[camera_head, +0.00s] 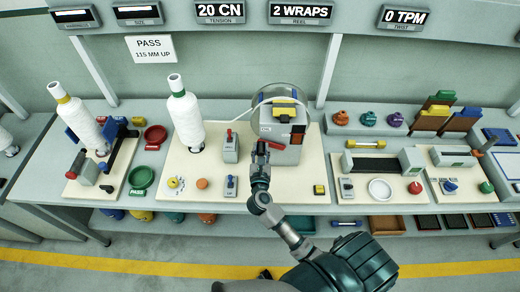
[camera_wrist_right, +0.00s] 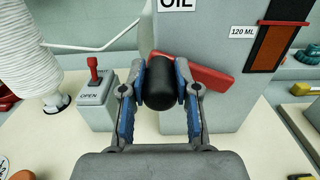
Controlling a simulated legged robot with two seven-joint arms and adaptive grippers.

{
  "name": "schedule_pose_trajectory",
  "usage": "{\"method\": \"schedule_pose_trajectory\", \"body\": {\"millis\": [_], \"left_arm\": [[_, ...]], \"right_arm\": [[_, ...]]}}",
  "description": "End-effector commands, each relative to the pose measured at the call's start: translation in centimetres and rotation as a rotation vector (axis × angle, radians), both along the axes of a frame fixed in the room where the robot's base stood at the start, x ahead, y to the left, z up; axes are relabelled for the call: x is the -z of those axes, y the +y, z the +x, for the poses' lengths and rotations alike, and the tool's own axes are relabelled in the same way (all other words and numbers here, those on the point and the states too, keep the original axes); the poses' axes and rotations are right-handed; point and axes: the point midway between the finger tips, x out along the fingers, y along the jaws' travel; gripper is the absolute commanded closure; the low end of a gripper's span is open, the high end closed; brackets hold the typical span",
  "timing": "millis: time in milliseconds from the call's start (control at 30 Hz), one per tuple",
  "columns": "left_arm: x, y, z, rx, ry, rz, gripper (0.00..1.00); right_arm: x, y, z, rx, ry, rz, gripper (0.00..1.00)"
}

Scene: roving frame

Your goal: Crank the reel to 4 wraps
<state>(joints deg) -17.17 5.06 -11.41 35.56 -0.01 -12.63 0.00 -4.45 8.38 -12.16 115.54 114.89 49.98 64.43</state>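The reel machine (camera_head: 282,125) is a grey housing on the cream board, with a clear round cover above it. Its red crank arm (camera_wrist_right: 208,77) ends in a black knob (camera_wrist_right: 160,84), tilted across the housing's front. My right gripper (camera_wrist_right: 160,92) has its blue-padded fingers on both sides of the black knob, seemingly touching it. In the head view my right gripper (camera_head: 260,165) hides most of the knob. The WRAPS display (camera_head: 300,12) reads 2. My left gripper does not show.
A white yarn cone (camera_head: 186,118) and an OPEN-marked red lever box (camera_wrist_right: 97,95) stand left of the housing. A 20 CN display (camera_head: 220,11) hangs above. Coloured knobs (camera_head: 367,118) and a station with a white ring (camera_head: 380,189) lie right. The board's front is partly clear.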

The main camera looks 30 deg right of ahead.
Motion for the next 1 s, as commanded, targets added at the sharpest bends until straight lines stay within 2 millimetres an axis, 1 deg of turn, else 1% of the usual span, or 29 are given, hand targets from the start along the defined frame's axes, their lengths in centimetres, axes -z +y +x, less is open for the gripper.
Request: {"method": "schedule_pose_trajectory", "body": {"millis": [133,367,767,1000], "left_arm": [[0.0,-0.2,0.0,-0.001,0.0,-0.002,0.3],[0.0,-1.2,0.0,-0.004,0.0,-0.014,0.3],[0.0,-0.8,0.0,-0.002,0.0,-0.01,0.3],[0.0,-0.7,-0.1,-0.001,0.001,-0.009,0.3]], "right_arm": [[-0.2,0.0,0.1,-0.002,-0.005,-0.001,1.0],[-0.3,0.0,0.1,0.003,-0.005,-0.002,1.0],[-0.4,-0.1,0.0,0.002,-0.015,0.015,1.0],[-0.9,-0.4,-0.1,0.003,-0.047,0.067,1.0]]}}
